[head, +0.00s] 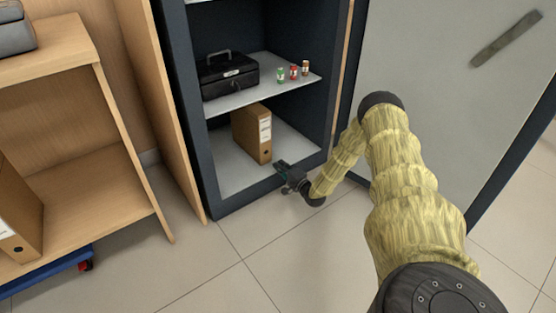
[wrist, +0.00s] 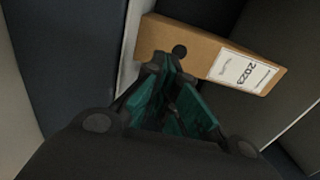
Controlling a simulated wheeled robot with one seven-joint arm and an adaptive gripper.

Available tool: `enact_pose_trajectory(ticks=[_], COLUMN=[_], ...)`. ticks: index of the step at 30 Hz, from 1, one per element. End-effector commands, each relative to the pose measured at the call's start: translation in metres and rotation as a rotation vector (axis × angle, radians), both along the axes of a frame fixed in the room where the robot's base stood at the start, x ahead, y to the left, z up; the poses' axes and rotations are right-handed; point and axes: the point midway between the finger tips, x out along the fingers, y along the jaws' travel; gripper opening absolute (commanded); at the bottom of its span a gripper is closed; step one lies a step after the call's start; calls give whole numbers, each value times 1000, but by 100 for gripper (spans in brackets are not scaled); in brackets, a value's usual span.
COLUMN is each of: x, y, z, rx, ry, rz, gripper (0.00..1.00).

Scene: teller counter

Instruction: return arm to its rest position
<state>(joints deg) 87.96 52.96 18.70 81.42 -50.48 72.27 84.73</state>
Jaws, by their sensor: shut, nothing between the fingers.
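My arm (head: 400,165) has a yellow sleeve and reaches forward and down to the open cabinet. My gripper (head: 283,167) is at the front edge of the cabinet's lower shelf, to the right of a brown binder (head: 252,134) standing upright there. In the wrist view my gripper (wrist: 172,105) shows dark teal fingers drawn together with nothing between them. The binder (wrist: 205,55) with a white "2023" label lies just beyond the fingertips; I cannot tell whether they touch it.
The upper shelf (head: 270,92) holds a black cash box (head: 228,75) and several small coloured containers (head: 293,73). The grey cabinet door (head: 440,50) stands open at right. A wooden shelf unit (head: 75,140) is at left, with a blue trolley (head: 50,268) below. Tiled floor (head: 240,280) in front is clear.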

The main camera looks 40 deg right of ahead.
Motion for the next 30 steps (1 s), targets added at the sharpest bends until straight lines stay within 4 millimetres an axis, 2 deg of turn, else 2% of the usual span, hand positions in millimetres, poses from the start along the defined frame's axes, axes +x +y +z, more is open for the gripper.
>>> enact_pose_trajectory(ticks=[1, 6, 12, 18, 26, 29, 30], x=[-13, -45, -69, -78, -78, -74, -73], y=[-2, -3, -1, 2, 5, 22, 36], z=[4, 3, 1, 0, -1, -4, -7], rx=[0, 0, -1, 0, -2, -11, -19], ry=[4, 3, 2, 0, 4, 32, 52], rz=[-3, -8, -6, -4, -3, 7, 15], gripper=[0, 0, 0, 0, 0, 0, 0])
